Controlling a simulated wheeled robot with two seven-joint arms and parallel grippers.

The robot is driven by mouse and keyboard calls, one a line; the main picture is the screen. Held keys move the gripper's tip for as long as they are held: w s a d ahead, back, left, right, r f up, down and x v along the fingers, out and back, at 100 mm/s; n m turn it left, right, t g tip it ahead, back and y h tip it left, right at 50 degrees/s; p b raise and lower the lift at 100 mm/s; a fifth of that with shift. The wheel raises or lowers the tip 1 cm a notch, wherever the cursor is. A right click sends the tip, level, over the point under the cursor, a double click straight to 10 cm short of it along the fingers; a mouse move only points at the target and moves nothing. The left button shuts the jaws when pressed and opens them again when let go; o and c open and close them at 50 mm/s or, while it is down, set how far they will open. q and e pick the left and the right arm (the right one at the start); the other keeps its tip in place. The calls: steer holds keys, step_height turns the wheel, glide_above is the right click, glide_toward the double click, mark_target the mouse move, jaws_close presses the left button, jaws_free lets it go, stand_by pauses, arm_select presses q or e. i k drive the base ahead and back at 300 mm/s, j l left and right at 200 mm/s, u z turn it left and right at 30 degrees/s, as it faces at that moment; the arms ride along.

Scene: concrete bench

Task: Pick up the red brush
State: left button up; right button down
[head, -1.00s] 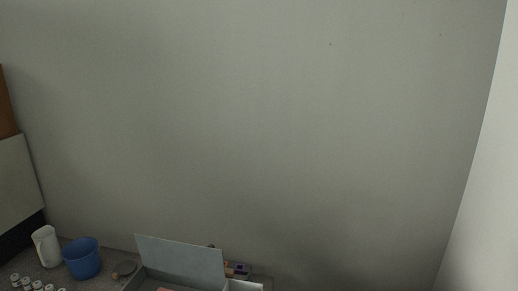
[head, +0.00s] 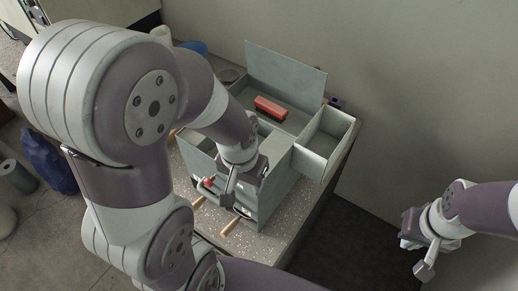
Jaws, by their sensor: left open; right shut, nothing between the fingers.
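A red block-shaped object with a dark underside, which looks like the red brush (head: 270,108), lies in the open top compartment of a grey-green box (head: 272,190). My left gripper (head: 225,199) is open over the near left part of the box, well short of that red block. A small red thing (head: 209,182) shows beside its left finger; I cannot tell what it is or whether they touch. My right gripper (head: 416,256) is shut and empty, off to the right of the bench and clear of the box.
The box's lid (head: 285,75) stands raised at the back. An open side tray (head: 328,142) juts out to the right. Wooden-handled tools (head: 235,226) lie on the speckled bench top (head: 222,221) in front. My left arm hides much of the bench's left side. A wall stands behind.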

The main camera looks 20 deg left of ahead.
mark_target(264, 107)
steer(key=k+l+z, duration=0.2)
steer(key=k, duration=0.5)
steer(key=j+z, duration=0.7)
steer(key=z, duration=0.25)
steer(key=j+z, duration=0.45)
steer(key=k+j+z, duration=0.1)
steer(key=z, duration=0.4)
steer(key=k+j, duration=0.15)
steer(key=j, duration=0.2)
steer(key=k+j, duration=0.15)
steer(key=j, duration=0.15)
steer(key=k+j, duration=0.2)
steer(key=j, duration=0.15)
steer(key=k+j, duration=0.15)
steer(key=j, duration=0.15)
